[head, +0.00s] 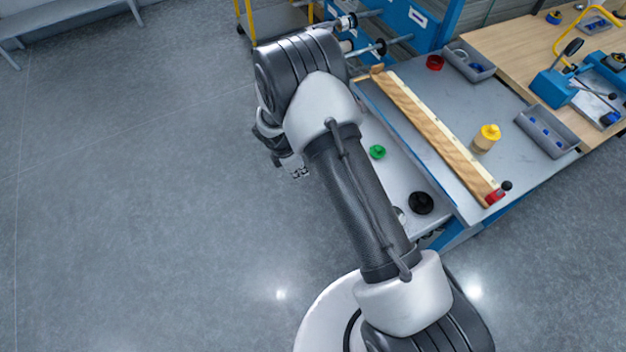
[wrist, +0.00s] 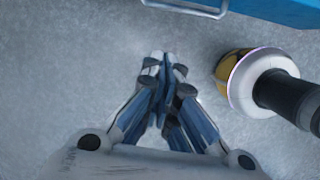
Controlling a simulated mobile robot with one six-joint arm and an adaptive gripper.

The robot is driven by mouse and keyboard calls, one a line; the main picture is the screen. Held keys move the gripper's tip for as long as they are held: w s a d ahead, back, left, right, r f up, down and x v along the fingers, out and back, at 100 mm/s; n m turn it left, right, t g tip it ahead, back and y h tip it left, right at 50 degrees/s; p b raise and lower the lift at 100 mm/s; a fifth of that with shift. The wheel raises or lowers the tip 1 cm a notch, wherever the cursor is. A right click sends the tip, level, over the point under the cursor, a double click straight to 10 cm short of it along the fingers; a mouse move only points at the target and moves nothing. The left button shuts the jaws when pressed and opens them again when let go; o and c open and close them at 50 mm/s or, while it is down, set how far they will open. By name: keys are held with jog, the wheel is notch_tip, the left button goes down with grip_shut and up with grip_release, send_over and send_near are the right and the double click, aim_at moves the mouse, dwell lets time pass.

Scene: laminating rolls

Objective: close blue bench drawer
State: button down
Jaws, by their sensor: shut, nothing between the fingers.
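A blue panel (wrist: 275,10) with a pale metal bar handle (wrist: 190,7) crosses the top edge of the wrist view; it looks like the blue drawer front. In the head view, a light grey tray surface (head: 400,176), apparently the drawer's inside or a lower shelf, shows beside the bench top; my arm hides its near side. How far the drawer stands open cannot be told. My gripper (wrist: 163,58) is shut and empty over the floor, short of the handle and apart from it. In the head view it shows partly (head: 297,168), left of the bench.
A green part (head: 378,152) and a black roll (head: 420,203) lie on the tray surface. The bench top (head: 440,130) carries a wooden strip (head: 435,125), a yellow-capped roll (head: 486,138) and grey bins (head: 545,130). Blue shelving (head: 412,22) stands behind.

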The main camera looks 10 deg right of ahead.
jog(key=s+a+b+x, duration=0.1)
jog(key=b+x, duration=0.2)
jog(key=x, duration=1)
jog(key=d, duration=0.1)
jog(key=w+d, duration=0.1)
jog(key=d, duration=0.1)
jog(key=shift+w+d+r+n, duration=0.15)
jog(key=shift+d+r+n, duration=0.1)
jog(key=shift+r+n, duration=0.15)
